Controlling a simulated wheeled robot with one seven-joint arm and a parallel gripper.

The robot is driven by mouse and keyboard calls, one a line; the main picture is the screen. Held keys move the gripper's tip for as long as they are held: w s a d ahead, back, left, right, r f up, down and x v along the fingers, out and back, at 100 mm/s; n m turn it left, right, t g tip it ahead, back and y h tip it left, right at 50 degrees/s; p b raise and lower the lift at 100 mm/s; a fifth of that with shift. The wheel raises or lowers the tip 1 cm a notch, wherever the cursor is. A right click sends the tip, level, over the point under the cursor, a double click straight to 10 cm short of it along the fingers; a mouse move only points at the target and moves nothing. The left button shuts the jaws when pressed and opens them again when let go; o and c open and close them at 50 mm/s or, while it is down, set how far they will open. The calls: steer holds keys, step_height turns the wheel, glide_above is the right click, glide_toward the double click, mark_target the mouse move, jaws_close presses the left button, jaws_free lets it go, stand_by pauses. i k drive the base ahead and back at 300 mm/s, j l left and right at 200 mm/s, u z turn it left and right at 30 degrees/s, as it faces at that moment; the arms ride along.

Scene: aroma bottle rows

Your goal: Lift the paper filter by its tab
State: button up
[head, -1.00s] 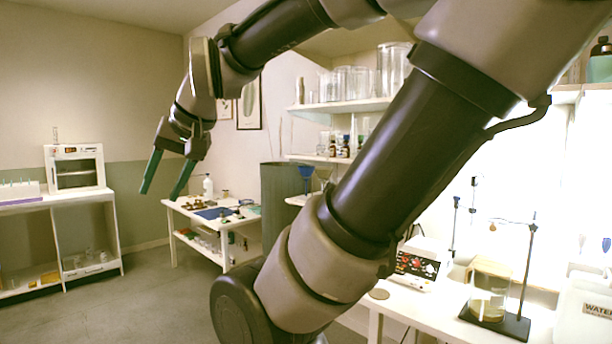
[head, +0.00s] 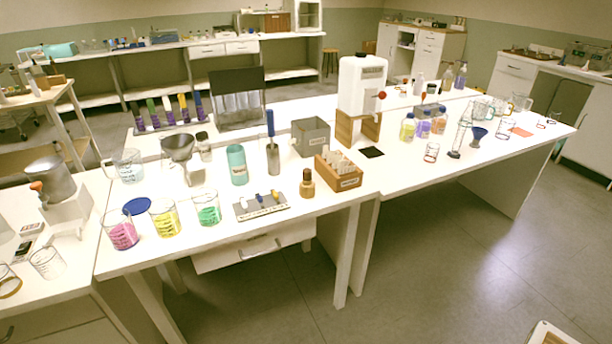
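I cannot pick out a paper filter or its tab for certain in the head view. A wooden box (head: 349,183) on the long white table holds upright pale papers (head: 341,165); its label is too small to read. A grey funnel (head: 178,148) stands in a holder further left, and its inside is not clear. A blue funnel (head: 477,136) stands on the right part of the table. My gripper is out of view.
The white table (head: 300,220) carries beakers of pink (head: 122,233), yellow (head: 165,219) and green (head: 207,210) liquid near its front edge. A large white container (head: 361,88) stands on a wooden stand. Open floor (head: 440,270) lies at the right front.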

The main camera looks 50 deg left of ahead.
mark_target(342, 170)
steer(key=u, duration=1.85)
steer(key=i+j, duration=0.95)
